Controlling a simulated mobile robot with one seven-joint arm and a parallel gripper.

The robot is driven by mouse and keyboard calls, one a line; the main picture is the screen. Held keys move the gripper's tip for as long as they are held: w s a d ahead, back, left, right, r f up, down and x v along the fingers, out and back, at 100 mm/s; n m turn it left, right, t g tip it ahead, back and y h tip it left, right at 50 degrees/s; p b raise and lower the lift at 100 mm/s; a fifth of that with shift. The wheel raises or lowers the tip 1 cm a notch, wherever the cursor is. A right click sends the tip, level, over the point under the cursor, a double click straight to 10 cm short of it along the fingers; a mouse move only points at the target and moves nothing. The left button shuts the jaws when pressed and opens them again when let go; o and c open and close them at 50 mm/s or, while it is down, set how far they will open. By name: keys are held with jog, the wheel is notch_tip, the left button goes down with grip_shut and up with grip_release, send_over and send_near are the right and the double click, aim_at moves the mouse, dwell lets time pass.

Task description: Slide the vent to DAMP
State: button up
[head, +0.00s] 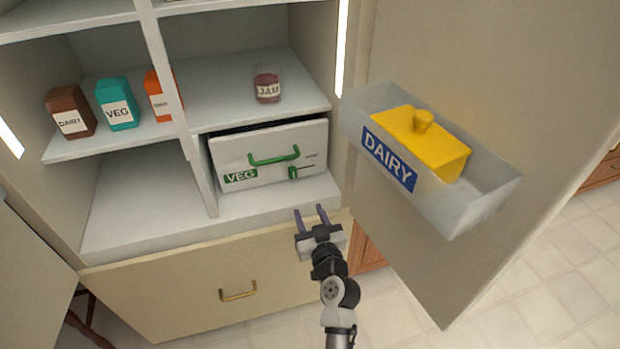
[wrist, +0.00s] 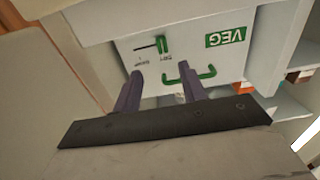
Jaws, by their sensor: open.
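The white VEG drawer (head: 230,157) sits in the lower right compartment of the cabinet, with a green handle on its front. The vent's green slider knob (head: 292,172) is below the handle, at the left end of a thin slot that runs right. In the wrist view, which is upside down, the knob (wrist: 164,46) stands beside a small label that seems to read DRY. A label like DAMP is by the slot's other end. My gripper (head: 309,212) is open and empty, in front of and below the drawer; its fingers (wrist: 160,72) point at the drawer front, apart from the knob.
The open door on the right carries a clear DAIRY bin (head: 480,211) with a yellow butter dish (head: 425,140). A JAM jar (head: 267,85) stands on the shelf above the drawer. Cartons stand on the left shelf. A closed lower drawer (head: 190,285) is below.

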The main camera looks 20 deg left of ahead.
aim_at(294, 177)
jog(key=p+x, duration=0.3)
jog(key=x, duration=1)
jog(key=shift+w+a+r, duration=0.1)
jog(key=shift+a+r, duration=0.05)
jog(key=shift+a, duration=0.1)
jog(key=shift+c, duration=0.3)
grip_shut()
